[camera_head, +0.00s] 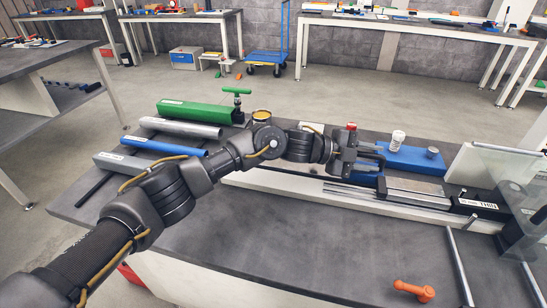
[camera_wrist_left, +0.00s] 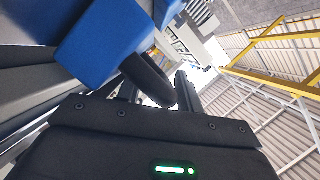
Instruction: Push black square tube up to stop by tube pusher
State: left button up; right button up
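My left gripper (camera_head: 366,164) is over the far side of the bench, beside a blue block (camera_head: 364,177) at the feed rack (camera_head: 330,203). In the left wrist view, a dark rounded bar, probably a handle, runs from the blue block (camera_wrist_left: 98,42) across my left gripper's fingers (camera_wrist_left: 158,92). The fingers are apart; whether they press on the bar cannot be told. A thin black tube (camera_head: 92,189) lies at the bench's left end. A black labelled block (camera_head: 478,207) sits at the rack's right end. Whether a black tube lies in the rack is unclear. My right gripper is out of view.
Green (camera_head: 197,111), silver (camera_head: 180,128) and blue (camera_head: 165,145) profiles lie at the bench's left. An orange handle (camera_head: 414,291) lies at front right. Clear panels stand at right. The front middle bench is clear.

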pick_arm(q)
jog(key=shift+a+r, duration=0.15)
jog(key=shift+a, duration=0.1)
jog(key=shift+w+a+r+p, duration=0.1)
jog(key=shift+a+r+p, duration=0.15)
jog(key=shift+a+p, duration=0.35)
jog(key=p+v, duration=0.1)
jog(key=v, duration=0.2)
jog(key=shift+a+r+p, duration=0.1)
jog(key=shift+a+p, duration=0.4)
jog(key=shift+a, duration=0.35)
